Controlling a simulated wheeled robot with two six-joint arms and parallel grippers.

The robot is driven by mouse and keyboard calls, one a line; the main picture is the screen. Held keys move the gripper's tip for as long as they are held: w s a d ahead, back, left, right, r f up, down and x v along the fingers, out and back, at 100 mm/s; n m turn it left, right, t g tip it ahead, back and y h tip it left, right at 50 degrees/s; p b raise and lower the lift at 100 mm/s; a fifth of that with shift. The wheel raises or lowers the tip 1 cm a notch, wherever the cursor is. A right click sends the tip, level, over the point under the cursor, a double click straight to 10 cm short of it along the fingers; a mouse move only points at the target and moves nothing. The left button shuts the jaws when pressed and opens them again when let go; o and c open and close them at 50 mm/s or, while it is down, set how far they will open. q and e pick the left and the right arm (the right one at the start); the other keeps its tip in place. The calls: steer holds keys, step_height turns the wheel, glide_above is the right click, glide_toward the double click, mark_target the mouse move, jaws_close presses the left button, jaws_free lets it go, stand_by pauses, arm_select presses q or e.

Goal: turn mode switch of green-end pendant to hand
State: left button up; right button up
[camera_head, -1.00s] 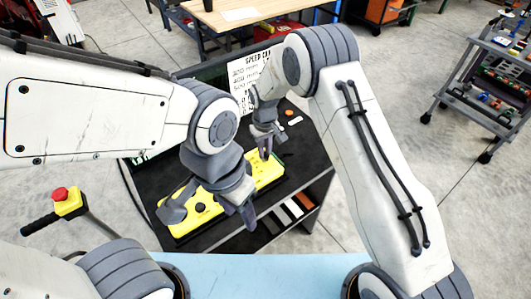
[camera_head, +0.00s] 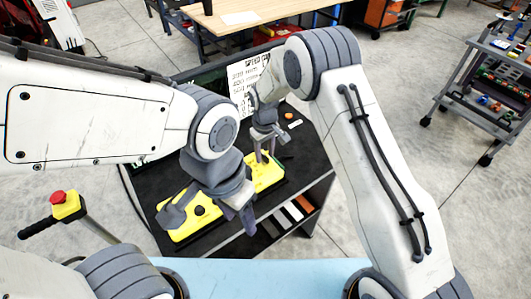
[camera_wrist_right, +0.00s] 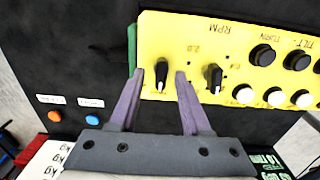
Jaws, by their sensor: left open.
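The yellow pendant (camera_head: 265,182) lies on the dark bench top, and its right part shows in the right wrist view (camera_wrist_right: 228,30). A green end piece (camera_wrist_right: 132,45) is at its left edge there. Closest to it is a black pointer knob (camera_wrist_right: 161,73), with a second black knob (camera_wrist_right: 213,77) to its right. My right gripper (camera_wrist_right: 160,75) is open, its purple fingers on either side of the first knob; contact cannot be told. My right gripper (camera_head: 264,157) also shows over the pendant's far end. My left gripper (camera_head: 210,214) is open above the near end.
The pendant also has black buttons (camera_wrist_right: 263,55) and white buttons (camera_wrist_right: 243,95). Orange (camera_wrist_right: 54,116) and blue (camera_wrist_right: 92,120) buttons sit on the dark surface beside it. A red-topped yellow emergency-stop box (camera_head: 66,206) stands at left. A tool cart (camera_head: 490,85) is at right.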

mark_target(264, 155)
steer(key=shift+r+b, duration=0.3)
steer(key=shift+r, duration=0.2)
step_height(264, 155, up, 10)
steer(key=b, duration=0.2)
steer(key=shift+f, duration=0.25)
